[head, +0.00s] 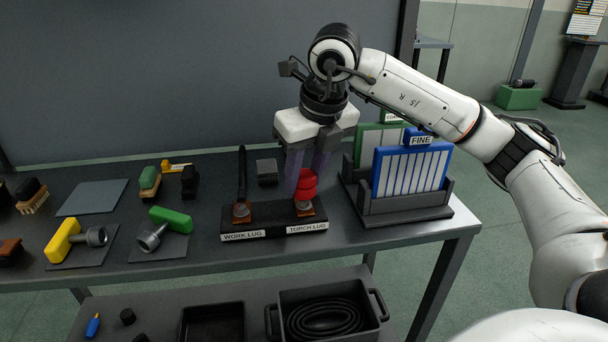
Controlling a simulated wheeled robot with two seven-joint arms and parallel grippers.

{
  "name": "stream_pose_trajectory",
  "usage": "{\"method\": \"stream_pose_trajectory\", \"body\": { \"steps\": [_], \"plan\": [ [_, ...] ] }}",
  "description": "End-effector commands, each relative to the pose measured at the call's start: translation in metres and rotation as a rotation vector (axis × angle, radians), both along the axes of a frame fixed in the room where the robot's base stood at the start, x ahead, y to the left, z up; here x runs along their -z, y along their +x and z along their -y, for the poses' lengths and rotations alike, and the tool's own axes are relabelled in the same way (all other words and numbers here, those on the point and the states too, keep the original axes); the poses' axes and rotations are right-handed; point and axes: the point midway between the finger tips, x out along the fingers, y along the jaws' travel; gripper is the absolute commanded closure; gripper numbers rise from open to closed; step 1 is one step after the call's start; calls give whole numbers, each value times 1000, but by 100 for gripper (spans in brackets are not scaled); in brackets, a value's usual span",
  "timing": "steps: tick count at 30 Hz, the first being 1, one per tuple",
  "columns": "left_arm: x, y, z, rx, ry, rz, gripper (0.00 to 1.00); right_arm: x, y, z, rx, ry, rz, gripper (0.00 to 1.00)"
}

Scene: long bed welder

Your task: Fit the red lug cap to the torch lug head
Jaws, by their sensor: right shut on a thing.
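The red lug cap (306,183) is between the fingertips of my right gripper (306,174), which is shut on it. The cap is directly above the torch lug head (305,208), at the right end of a black block labelled "TORCH LUG". From this view I cannot tell whether the cap touches the lug head or hovers just over it. The work lug (241,211) stands at the block's left end, with a dark upright handle or cable behind it. My left gripper is not in view.
Right of the block, a dark rack (398,213) holds a blue "FINE" board (411,168) and a green one. Yellow (64,240) and green (171,220) tools lie left, with brushes and a grey mat (92,197). A bin (378,306) with coiled cable stands on the lower shelf.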

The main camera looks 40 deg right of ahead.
Motion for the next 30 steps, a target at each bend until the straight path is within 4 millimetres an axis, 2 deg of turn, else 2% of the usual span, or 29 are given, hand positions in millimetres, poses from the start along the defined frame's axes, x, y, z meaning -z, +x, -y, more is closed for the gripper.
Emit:
{"method": "stream_pose_trajectory", "body": {
  "steps": [30],
  "plan": [
    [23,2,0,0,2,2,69,30,0,0,0,0,0,91]
  ]
}}
